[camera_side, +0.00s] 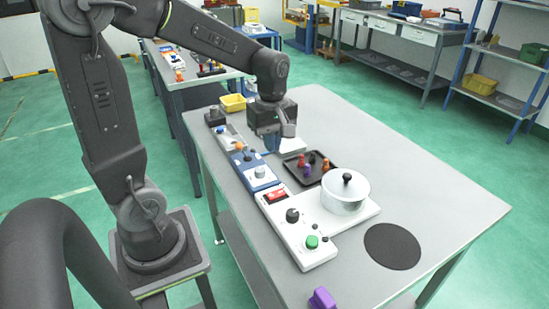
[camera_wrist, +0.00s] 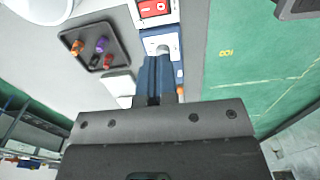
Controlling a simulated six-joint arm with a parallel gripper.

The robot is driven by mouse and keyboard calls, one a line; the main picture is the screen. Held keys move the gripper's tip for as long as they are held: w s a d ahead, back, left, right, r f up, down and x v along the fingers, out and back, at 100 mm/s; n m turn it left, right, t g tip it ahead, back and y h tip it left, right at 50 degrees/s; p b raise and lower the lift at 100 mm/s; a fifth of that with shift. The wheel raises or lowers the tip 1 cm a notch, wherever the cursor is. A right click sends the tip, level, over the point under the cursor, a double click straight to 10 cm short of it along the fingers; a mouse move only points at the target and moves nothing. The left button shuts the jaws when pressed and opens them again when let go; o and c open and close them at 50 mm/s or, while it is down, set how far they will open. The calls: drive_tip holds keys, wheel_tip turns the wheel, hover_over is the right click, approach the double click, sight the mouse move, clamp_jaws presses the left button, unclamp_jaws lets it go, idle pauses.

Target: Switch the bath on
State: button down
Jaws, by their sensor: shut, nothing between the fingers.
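A lidded metal pot (camera_side: 345,194), which looks like the bath, stands on a white base. Its front strip (camera_side: 272,212) carries a red switch (camera_side: 276,196), a black knob (camera_side: 292,215) and a green button (camera_side: 312,241). I cannot tell the switch's position. The red switch also shows at the top of the wrist view (camera_wrist: 152,8), with the pot's edge (camera_wrist: 40,8) at top left. My gripper (camera_side: 270,150) is shut and empty, pointing down over the row of panels, beyond the red switch. Its blue fingers (camera_wrist: 154,82) are together in the wrist view, covering part of the blue panel.
A blue panel with a grey knob (camera_side: 260,172) adjoins the white strip. A dark tray (camera_side: 291,177) with several coloured pieces lies beside the pot. A yellow bin (camera_side: 233,103), a black disc (camera_side: 393,246) and a purple object (camera_side: 322,298) are on the table. The table's right side is clear.

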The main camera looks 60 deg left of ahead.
sight(276, 193)
drive_tip(key=shift+s, duration=0.1)
wheel_tip(276, 193, down, 14)
drive_tip(key=shift+f, duration=0.1)
idle(0.6)
drive_tip(key=shift+s+f, duration=0.1)
drive_tip(key=shift+s, duration=0.05)
idle(0.4)
drive_tip(key=shift+w+r, duration=0.3)
drive_tip(key=shift+w, duration=0.55)
